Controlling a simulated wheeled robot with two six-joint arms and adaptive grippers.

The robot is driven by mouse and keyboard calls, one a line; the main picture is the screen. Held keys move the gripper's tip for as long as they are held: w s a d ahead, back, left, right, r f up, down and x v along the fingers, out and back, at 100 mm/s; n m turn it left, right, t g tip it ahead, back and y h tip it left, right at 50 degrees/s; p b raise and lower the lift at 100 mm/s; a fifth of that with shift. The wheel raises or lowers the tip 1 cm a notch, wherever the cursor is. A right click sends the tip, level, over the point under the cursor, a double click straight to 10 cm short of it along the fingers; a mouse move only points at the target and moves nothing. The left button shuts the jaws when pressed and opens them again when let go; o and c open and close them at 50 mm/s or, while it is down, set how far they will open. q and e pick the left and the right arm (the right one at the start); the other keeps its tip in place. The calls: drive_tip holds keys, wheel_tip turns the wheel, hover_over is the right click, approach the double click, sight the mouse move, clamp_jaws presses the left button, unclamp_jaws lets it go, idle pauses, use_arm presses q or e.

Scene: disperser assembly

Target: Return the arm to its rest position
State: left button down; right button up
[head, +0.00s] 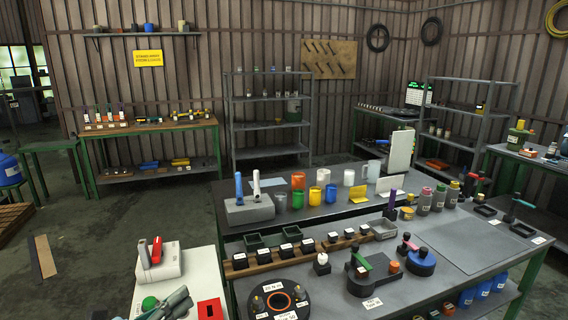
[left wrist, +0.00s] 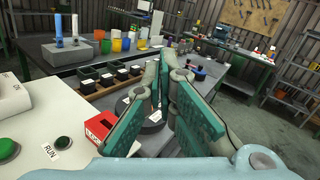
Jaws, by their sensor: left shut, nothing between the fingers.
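My left gripper (head: 178,303) shows at the bottom of the head view, over the front edge of the white-topped stand. In the left wrist view its teal-padded fingers (left wrist: 163,72) come together at the tips, shut with nothing between them. The gripper is apart from the workbench objects. My right gripper is in neither view.
The white stand (head: 208,265) holds a white device (head: 160,262), a green button (head: 149,303) and a red block (head: 210,309). The grey workbench (head: 475,248) to the right carries a round black fixture (head: 258,303), cups, bottles and several small black boxes. Open floor lies left.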

use_arm(q)
drive_tip(key=s+a+r+n+t+y, duration=0.3)
drive_tip(key=a+n+t+y, duration=0.5)
drive_tip(key=n, duration=1)
drive_tip(key=s+a+f+n+g+y, duration=0.2)
drive_tip(key=a+f+n+g+y, duration=0.15)
drive_tip(key=f+n+y, duration=0.35)
drive_tip(key=s+a+f+n+g+y, duration=0.3)
drive_tip(key=f+n+g, duration=0.25)
drive_tip(key=n, duration=0.35)
drive_tip(key=s+d+f+n+g+h, duration=0.3)
drive_tip(key=s+d+f+g, duration=0.2)
drive_tip(key=s+f, duration=0.35)
drive_tip(key=s+d+f+n+g+h, duration=0.3)
drive_tip(key=s+d+f+g, duration=0.15)
drive_tip(key=s+f, duration=0.4)
drive_tip(key=s+a+f+g, duration=0.1)
drive_tip(key=s+f, duration=0.1)
drive_tip(key=f, duration=0.9)
drive_tip(key=s+a+f+g, duration=0.1)
drive_tip(key=f, duration=0.9)
drive_tip(key=s+f+g, duration=0.1)
drive_tip(key=s+f, duration=1)
drive_tip(key=s, duration=0.2)
drive_tip(key=shift+s+f, duration=0.15)
drive_tip(key=shift+f, duration=0.1)
